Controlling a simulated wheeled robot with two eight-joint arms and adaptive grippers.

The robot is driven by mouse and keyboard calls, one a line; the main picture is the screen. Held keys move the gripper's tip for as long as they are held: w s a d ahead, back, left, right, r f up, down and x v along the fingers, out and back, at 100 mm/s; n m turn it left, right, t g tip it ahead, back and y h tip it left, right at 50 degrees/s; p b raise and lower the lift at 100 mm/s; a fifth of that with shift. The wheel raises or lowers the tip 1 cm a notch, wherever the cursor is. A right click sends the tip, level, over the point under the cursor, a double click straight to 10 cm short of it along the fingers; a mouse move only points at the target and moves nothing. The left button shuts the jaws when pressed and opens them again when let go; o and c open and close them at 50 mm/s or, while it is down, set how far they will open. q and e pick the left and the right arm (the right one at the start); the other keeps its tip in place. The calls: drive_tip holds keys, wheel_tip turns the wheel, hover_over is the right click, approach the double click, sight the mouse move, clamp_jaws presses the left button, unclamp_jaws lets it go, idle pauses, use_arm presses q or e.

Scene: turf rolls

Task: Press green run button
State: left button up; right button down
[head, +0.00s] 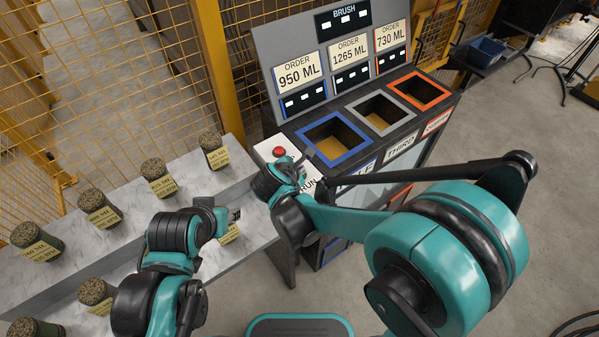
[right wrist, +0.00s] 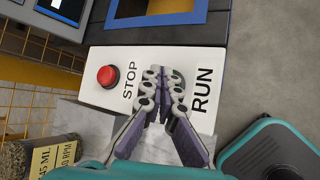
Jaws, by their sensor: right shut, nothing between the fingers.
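The white control panel (head: 267,151) is at the left end of the sorting unit. It also fills the middle of the right wrist view (right wrist: 97,62), with a red button (right wrist: 107,76) by STOP and the word RUN at its right. My right gripper (right wrist: 163,72) is shut and empty, its fingertips over the panel between STOP and RUN. The green run button is not visible; the fingers cover that area. I cannot tell whether the fingertips touch anything. In the head view the red button (head: 279,151) is left of my right gripper (head: 302,160). My left gripper (head: 232,214) is over the marble shelf, its jaw state unclear.
Several labelled turf rolls (head: 159,178) stand on the marble shelves (head: 190,176) at left. Three bins rimmed blue (head: 334,140), grey (head: 381,113) and orange (head: 421,91) lie beyond my right gripper, below an order board (head: 290,40). Yellow mesh fencing (head: 100,80) stands behind.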

drive_tip(key=shift+f, duration=0.25)
drive_tip(key=shift+r, duration=0.1)
idle(0.3)
drive_tip(key=shift+r+p, duration=0.5)
drive_tip(key=shift+r, duration=0.3)
wheel_tip(320, 180, up, 5)
drive_tip(key=p, duration=0.4)
drive_tip(key=shift+r, duration=0.1)
idle(0.5)
